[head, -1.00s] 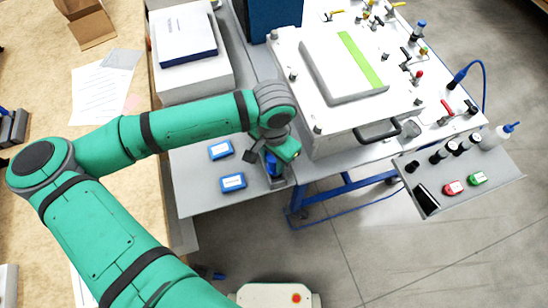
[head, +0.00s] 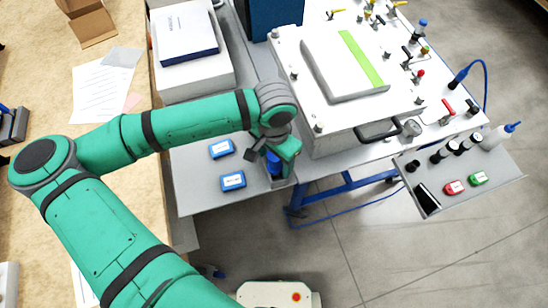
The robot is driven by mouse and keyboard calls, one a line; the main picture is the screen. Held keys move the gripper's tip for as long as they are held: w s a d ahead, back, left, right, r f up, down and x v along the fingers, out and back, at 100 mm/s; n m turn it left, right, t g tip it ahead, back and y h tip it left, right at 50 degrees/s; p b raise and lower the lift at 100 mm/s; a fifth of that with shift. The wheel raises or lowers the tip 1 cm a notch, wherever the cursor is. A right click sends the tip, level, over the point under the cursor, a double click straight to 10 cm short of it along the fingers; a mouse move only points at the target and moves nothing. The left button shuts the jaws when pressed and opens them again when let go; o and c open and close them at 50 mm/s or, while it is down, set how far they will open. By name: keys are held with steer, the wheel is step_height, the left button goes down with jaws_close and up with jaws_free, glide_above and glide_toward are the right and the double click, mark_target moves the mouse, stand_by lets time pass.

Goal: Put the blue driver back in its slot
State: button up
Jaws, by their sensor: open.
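The blue driver (head: 273,164) shows as a short upright blue shape under my gripper, at the right edge of the grey side table. It stands at a small grey holder (head: 284,183); its lower end and the slot are hidden, so I cannot tell how deep it sits. My gripper (head: 271,153) is open, right at the top of the driver. The wrist covers the driver's upper end, and I cannot tell whether the fingers touch it.
Two blue boxes (head: 221,149) (head: 233,181) lie left of the driver on the grey table (head: 195,190). The white analyser (head: 330,140) stands close on the right. A small grey shelf (head: 480,165) with bottles is farther right.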

stand_by(0.3)
step_height(320, 180, up, 11)
steer(key=shift+f, duration=0.1)
stand_by(0.4)
stand_by(0.5)
